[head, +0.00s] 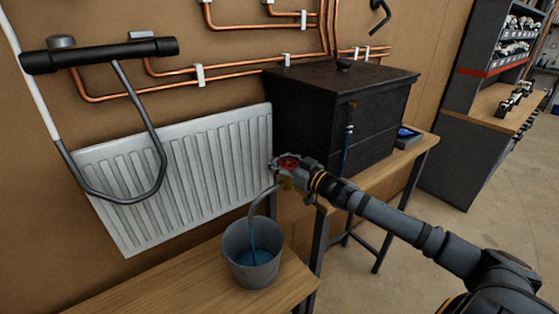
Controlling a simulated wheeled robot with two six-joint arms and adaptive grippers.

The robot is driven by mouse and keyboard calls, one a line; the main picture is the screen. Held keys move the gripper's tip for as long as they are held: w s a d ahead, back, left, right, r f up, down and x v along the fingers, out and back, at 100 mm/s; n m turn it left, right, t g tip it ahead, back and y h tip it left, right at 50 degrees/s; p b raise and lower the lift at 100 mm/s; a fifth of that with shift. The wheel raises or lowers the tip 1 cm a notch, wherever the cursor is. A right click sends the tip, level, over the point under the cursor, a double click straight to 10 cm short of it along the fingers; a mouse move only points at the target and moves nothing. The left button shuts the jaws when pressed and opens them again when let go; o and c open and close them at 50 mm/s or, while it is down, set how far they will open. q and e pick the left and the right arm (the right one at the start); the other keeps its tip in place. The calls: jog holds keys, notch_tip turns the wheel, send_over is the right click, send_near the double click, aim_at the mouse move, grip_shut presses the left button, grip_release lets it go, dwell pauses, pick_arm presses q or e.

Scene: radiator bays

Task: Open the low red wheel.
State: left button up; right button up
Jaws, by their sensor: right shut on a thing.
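The low red wheel (287,162) is at the lower right of the white radiator (185,178). My right gripper (284,165) is shut on it, and the fingers hide part of its rim. A grey curved spout (258,200) comes down below the wheel into a grey bucket (242,262). Blue liquid shows in the bucket, with a blue stream under the spout. My left gripper is not in view.
The bucket stands on a wooden bench (180,285). A black box (345,115) stands on a wooden table to the right, close behind my right arm. A black bar with a bent grey tube (100,53) is at the upper left. Copper pipes (230,70) run along the wall. Shelves (490,95) stand at right.

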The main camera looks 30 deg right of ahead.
jog(key=shift+f, duration=0.2)
jog(key=o, duration=1.2)
jog(key=shift+o, duration=0.3)
jog(key=shift+r, duration=0.1)
jog(key=shift+r+h, duration=0.1)
jog(key=shift+h, duration=0.4)
